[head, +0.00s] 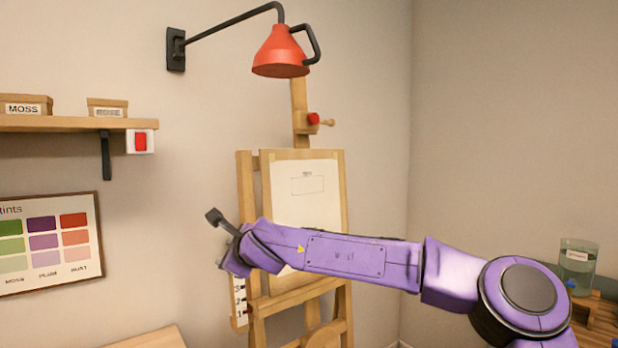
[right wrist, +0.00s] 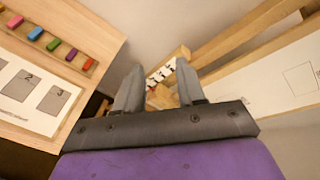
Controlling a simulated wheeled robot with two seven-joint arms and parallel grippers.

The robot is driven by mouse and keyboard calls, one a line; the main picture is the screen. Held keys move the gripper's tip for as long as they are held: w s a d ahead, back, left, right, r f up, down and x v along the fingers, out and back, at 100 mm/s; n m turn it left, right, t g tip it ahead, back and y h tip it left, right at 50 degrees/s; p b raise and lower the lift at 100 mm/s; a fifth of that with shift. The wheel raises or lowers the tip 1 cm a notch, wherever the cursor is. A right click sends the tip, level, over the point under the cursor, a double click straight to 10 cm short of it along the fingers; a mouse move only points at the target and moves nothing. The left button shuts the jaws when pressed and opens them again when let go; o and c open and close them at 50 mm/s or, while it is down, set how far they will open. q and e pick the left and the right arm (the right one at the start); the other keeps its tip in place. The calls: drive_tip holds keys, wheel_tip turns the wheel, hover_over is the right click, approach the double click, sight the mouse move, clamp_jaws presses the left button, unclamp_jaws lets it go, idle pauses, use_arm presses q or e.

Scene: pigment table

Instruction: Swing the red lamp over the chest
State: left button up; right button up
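The red lamp (head: 281,52) hangs shade-down from a black arm on a wall bracket (head: 175,48), high in the head view. A black loop handle (head: 313,44) is on the shade's right side. The lamp is in front of the top of the easel. My right gripper (head: 217,240) is well below the lamp, in front of the easel's left leg. Its fingers are apart and empty, as the right wrist view (right wrist: 159,75) also shows. My left gripper is out of view. I cannot make out a chest for certain.
The easel (head: 247,180) holds a white sheet (head: 305,200). A shelf (head: 60,124) with boxes and a red switch (head: 141,142) is on the left wall, above a tint chart (head: 48,243). A glass jar (head: 577,265) stands at right. A wooden top (right wrist: 95,35) bears coloured sticks.

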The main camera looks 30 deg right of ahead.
drive_tip(key=s+d+r+m+t+y, duration=0.1)
drive_tip(key=s+d+r+m+t, duration=0.2)
drive_tip(key=r, duration=0.9)
drive_tip(key=s+d+r+m+t+y, duration=0.1)
drive_tip(key=s+d+r, duration=0.35)
drive_tip(key=r, duration=0.85)
drive_tip(key=m+t+y+p, duration=0.2)
drive_tip(key=m+t+p, duration=0.15)
drive_tip(key=p, duration=0.55)
approach(313, 42)
drive_tip(key=shift+t, duration=0.45)
drive_tip(key=x, duration=1)
drive_tip(key=shift+w+d, duration=0.25)
drive_tip(key=shift+w+f, duration=0.2)
clamp_jaws()
